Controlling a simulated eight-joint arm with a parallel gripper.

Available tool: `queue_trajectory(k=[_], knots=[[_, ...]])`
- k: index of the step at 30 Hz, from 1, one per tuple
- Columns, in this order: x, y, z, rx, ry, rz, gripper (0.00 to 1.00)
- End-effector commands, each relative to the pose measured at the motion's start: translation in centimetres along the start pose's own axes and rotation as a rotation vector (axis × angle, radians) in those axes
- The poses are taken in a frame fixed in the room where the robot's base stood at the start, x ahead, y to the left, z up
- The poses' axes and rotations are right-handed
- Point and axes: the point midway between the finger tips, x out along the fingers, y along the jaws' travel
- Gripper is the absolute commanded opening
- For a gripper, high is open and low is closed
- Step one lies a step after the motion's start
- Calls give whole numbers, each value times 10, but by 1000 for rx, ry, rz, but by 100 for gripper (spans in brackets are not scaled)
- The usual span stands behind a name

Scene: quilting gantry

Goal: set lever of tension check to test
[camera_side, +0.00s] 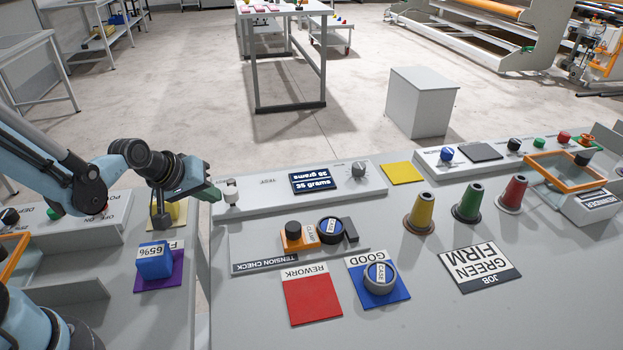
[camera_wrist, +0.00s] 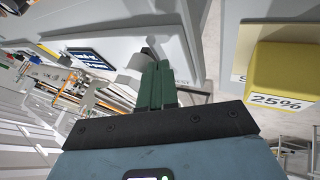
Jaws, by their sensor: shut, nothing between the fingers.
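The tension check panel (camera_side: 290,203) is a long pale box with a dark display (camera_side: 316,181) showing two lines in grams, a TEST label (camera_side: 267,181) and a grey dial (camera_side: 359,169). A short pale post (camera_side: 232,190), apparently the lever, stands at its left end; the label lies to its right. My gripper (camera_side: 214,193), with green fingers, is shut and empty just left of this post. In the wrist view my fingers (camera_wrist: 158,70) point at a pale rounded part (camera_wrist: 139,63), probably the same post. Whether they touch it is hidden.
Yellow, green and red cones stand rightward. A blue block (camera_side: 154,262) sits left, across a gap.

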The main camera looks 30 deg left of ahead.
Motion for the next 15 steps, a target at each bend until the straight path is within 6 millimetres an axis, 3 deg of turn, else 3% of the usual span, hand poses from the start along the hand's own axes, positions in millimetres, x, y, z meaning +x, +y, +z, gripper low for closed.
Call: queue_trajectory(k=[15], knots=[[2,6,3,-58,31,-30,0]])
